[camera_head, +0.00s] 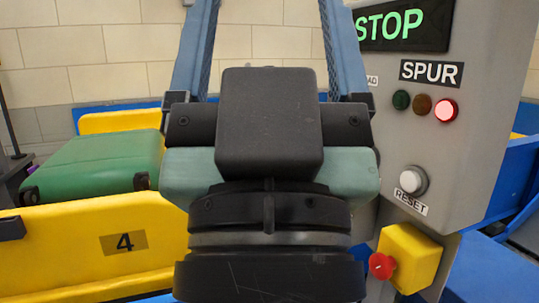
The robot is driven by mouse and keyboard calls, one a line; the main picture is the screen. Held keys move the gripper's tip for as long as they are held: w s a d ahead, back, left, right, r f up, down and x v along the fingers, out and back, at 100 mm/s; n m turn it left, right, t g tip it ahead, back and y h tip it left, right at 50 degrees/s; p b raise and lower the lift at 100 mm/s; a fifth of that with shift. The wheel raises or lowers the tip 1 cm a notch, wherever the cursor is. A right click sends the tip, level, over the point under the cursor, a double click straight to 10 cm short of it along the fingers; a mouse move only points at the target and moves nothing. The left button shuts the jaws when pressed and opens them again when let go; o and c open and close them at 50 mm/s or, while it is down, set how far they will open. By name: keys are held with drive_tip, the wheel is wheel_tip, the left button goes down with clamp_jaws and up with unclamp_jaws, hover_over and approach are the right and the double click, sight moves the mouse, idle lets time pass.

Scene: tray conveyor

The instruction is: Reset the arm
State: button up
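My gripper (266,25) fills the middle of the camera_head view, seen from behind. Its black and teal body is at the centre, and two blue fingers rise from it to the top edge. The fingers stand wide apart with only the wall visible between them, so it looks open and empty. The fingertips are cut off by the frame. My arm's black wrist is below, at the bottom edge.
A grey control panel (480,110) stands close on the right, with a lit red lamp (446,110), a white RESET button (412,180) and a yellow box (412,256) with a red knob (381,266). A green case (95,165) lies behind the yellow rail (60,245) marked 4.

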wheel_tip(320, 180, up, 19)
drive_tip(key=p, duration=1.7)
drive_tip(key=shift+r, duration=0.2)
